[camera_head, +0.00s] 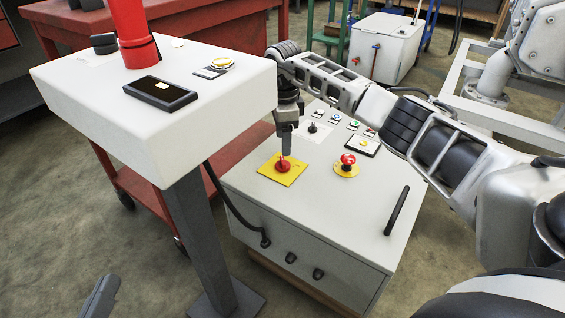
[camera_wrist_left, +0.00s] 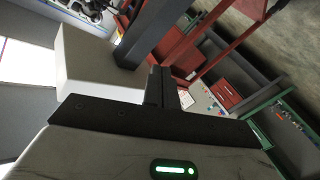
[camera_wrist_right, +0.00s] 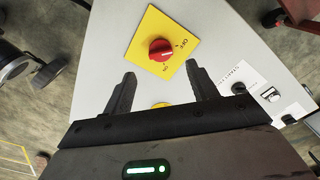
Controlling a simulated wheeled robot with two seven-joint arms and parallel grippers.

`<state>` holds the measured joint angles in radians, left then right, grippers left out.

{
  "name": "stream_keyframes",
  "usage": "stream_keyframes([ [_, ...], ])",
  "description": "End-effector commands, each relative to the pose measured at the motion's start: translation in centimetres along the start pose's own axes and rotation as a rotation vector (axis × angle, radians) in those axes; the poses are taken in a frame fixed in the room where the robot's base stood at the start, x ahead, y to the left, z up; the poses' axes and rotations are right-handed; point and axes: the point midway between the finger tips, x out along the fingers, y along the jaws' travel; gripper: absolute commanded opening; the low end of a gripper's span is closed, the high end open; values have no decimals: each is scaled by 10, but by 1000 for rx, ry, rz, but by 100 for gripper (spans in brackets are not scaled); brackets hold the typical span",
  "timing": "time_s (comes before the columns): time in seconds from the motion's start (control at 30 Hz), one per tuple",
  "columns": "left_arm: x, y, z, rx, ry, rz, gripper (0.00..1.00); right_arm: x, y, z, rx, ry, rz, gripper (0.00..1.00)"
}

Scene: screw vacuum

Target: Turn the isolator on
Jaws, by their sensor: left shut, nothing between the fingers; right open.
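The isolator is a red rotary knob (camera_head: 283,164) on a square yellow plate (camera_head: 295,175) on the light grey cabinet top. In the right wrist view the knob (camera_wrist_right: 161,51) shows a pale mark, with OFF and ON lettering on the plate (camera_wrist_right: 150,25). I cannot tell for sure which label the mark points to. My right gripper (camera_head: 287,152) points down just above the knob. Its fingers (camera_wrist_right: 162,82) are open, with the knob ahead, between their lines and apart from them. My left gripper (camera_head: 101,297) is low at the left, far from the cabinet, shut and empty (camera_wrist_left: 160,86).
A red emergency-stop button (camera_head: 348,160) sits right of the isolator, near small switches and lamps. A raised white console (camera_head: 150,90) with a red post (camera_head: 133,35) stands at left. A black handle (camera_head: 396,211) is on the cabinet's right side.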

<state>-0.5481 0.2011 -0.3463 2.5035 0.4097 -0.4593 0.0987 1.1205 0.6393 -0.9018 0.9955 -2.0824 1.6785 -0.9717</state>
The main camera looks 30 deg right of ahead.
Motion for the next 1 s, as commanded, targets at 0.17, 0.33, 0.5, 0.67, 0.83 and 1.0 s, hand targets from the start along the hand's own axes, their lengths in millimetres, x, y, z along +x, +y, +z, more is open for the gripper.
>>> stream_keyframes([
  [0.17,7,0,-20,114,126,40,0,41,1,0,0,0,2,58],
  [0.33,10,3,-38,221,225,62,0,62,0,0,1,0,1,58],
  [0.5,10,5,-47,266,268,72,0,68,0,0,0,-1,-1,58],
  [0.67,10,6,-48,271,272,73,0,68,0,0,0,-1,-1,58],
  [0.83,10,6,-48,270,272,72,0,68,0,0,0,0,-1,39],
  [1.0,10,6,-48,270,272,72,0,68,0,0,0,0,-1,13],
])
